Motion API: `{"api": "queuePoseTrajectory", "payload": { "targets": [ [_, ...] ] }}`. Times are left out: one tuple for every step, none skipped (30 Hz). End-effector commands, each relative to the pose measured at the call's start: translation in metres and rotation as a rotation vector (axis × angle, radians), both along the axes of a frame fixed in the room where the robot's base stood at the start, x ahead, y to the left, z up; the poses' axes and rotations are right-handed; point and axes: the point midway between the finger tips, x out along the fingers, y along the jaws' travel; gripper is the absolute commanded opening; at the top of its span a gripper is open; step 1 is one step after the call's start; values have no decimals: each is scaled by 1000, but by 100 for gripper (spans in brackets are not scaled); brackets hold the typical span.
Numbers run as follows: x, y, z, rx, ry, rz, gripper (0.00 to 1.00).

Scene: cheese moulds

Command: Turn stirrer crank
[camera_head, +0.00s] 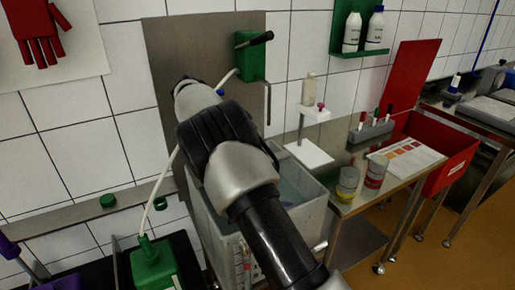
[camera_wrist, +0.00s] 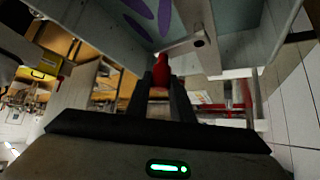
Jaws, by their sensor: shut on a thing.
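In the wrist view, the crank's red grip (camera_wrist: 160,72) stands between the two dark fingers of my gripper (camera_wrist: 163,92), which are shut on it. The grey crank arm (camera_wrist: 183,45) runs from beside the red grip to a round end at the right, close to a pale grey wall. In the head view, my arm covers the middle of the picture and hides my gripper and the crank. Behind and below my arm stands a grey, open-topped vat (camera_head: 303,212) with bluish contents.
A steel table (camera_head: 345,205) right of the vat holds a white stand (camera_head: 309,153), stacked cups (camera_head: 347,183) and a marker rack (camera_head: 371,131). A red bin (camera_head: 460,165) is at its right end. A green container (camera_head: 155,265) stands at lower left. Floor is free at lower right.

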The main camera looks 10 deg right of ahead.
Motion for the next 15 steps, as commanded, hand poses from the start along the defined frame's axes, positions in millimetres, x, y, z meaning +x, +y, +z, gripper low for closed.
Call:
{"api": "queuePoseTrajectory", "payload": {
  "targets": [
    [0,0,1,1,-2,-3,0],
    [0,0,0,1,-2,-4,0],
    [0,0,0,1,-2,-6,0],
    [0,0,0,1,-2,-7,0],
    [0,0,0,1,-2,-7,0],
    [0,0,0,1,-2,-7,0],
    [0,0,0,1,-2,-7,0],
    [0,0,0,1,-1,-6,0],
    [0,0,0,1,-1,-6,0],
    [0,0,0,1,-1,-6,0],
    [0,0,0,1,-1,-6,0],
    [0,0,0,1,-1,-6,0],
    [0,0,0,1,-1,-6,25],
    [0,0,0,1,-1,-6,30],
    [0,0,0,1,-1,-6,36]
  ]
}}
